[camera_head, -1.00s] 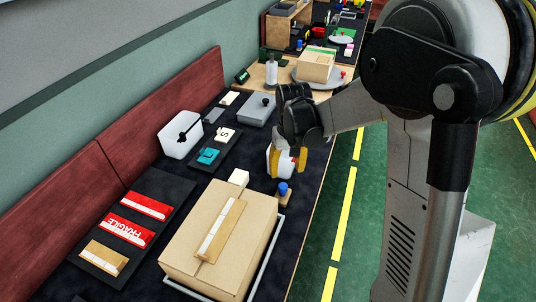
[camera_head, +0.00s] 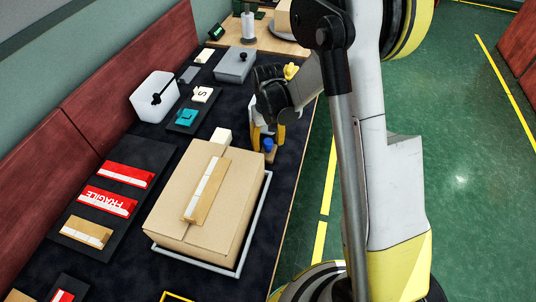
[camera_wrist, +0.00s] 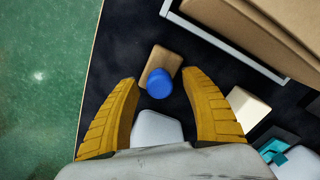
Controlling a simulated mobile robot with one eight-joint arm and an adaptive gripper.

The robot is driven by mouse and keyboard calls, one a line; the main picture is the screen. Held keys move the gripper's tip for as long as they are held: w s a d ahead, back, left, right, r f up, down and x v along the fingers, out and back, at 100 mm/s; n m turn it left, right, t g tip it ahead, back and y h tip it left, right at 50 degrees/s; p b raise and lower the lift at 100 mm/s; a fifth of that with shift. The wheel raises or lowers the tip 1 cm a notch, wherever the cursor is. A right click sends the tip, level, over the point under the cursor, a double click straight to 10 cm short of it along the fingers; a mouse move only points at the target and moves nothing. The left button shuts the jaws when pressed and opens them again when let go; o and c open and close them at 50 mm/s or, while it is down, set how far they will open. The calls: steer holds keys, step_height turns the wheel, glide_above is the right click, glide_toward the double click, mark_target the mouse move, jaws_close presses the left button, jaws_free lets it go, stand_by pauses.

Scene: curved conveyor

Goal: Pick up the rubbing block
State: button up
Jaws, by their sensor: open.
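The rubbing block appears to be the small tan block (camera_wrist: 166,61) with a round blue knob (camera_wrist: 159,83) on the dark table. Its blue knob also shows in the head view (camera_head: 268,144), right of the large carton. My gripper (camera_wrist: 160,78) is open, its yellow fingers spread to either side of the knob in the wrist view. No contact with the block shows. In the head view my gripper (camera_head: 267,136) is just behind the knob and partly hides what lies beyond. A white rounded object (camera_wrist: 157,128) shows between the finger bases; its height is unclear.
A large carton (camera_head: 215,220) with a label stands on a grey-edged tray (camera_head: 263,212) beside the block. A cream block (camera_wrist: 247,108) lies close to the right finger in the wrist view. The table edge (camera_wrist: 91,90) is near on the other side, with green floor beyond.

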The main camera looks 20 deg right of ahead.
mark_target(271, 141)
steer(key=shift+f, duration=0.15)
steer(key=shift+c, duration=0.4)
jaws_close()
steer(key=r+p, duration=0.2)
steer(key=r, duration=0.1)
steer(key=d+r+p, duration=0.1)
steer(key=r, duration=0.1)
steer(key=shift+s+r, duration=0.1)
steer(key=shift+s, duration=0.2)
steer(key=s+d+r+p, duration=0.3)
steer(key=s+d+r, duration=0.1)
steer(key=d, duration=0.5)
steer(key=shift+s+d+r, duration=0.15)
steer(key=shift+s+r, duration=0.25)
steer(key=shift+r, duration=0.5)
steer(key=c, duration=0.6)
jaws_free()
jaws_close()
